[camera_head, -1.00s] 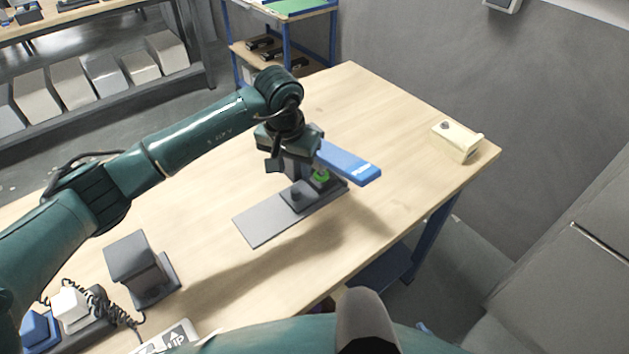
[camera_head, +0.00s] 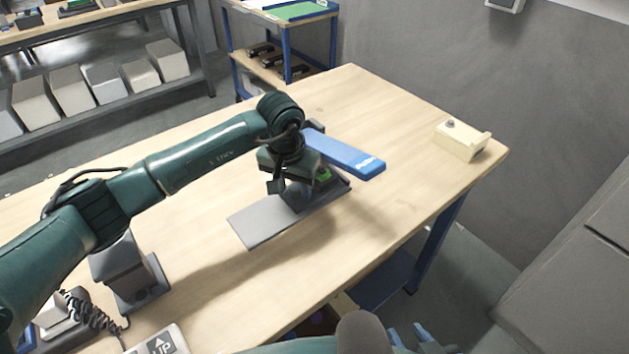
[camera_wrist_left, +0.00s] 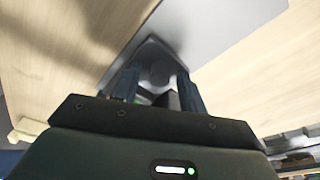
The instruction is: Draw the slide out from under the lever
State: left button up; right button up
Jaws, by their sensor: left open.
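A blue lever (camera_head: 345,155) reaches over a grey base plate (camera_head: 258,226) on the wooden table. A small green part (camera_head: 323,175) shows beneath the lever. In the left wrist view a dark block with a round knob (camera_wrist_left: 157,70), which looks like the slide, sits on the grey plate (camera_wrist_left: 205,22). My left gripper (camera_head: 284,190) points down over this block beside the lever. Its open fingers (camera_wrist_left: 158,82) stand on either side of the knob; whether they touch it I cannot tell. In the head view the gripper hides the knob. Bluish prongs (camera_head: 415,338) at the bottom edge may be my right gripper.
A cream block (camera_head: 460,142) stands at the table's right corner. A grey block on a stand (camera_head: 128,272) and a box marked UP (camera_head: 160,343) are at the near left.

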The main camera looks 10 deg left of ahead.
pick_arm(q)
jog(key=shift+c, duration=0.2)
jog(key=c, duration=0.7)
jog(key=shift+s+a, duration=0.5)
jog(key=shift+a, duration=0.05)
jog(key=shift+s+a+p, duration=0.45)
jog(key=shift+s+a, duration=2.7)
jog(key=shift+s, duration=0.05)
jog(key=o, duration=0.7)
jog(key=shift+o, duration=0.2)
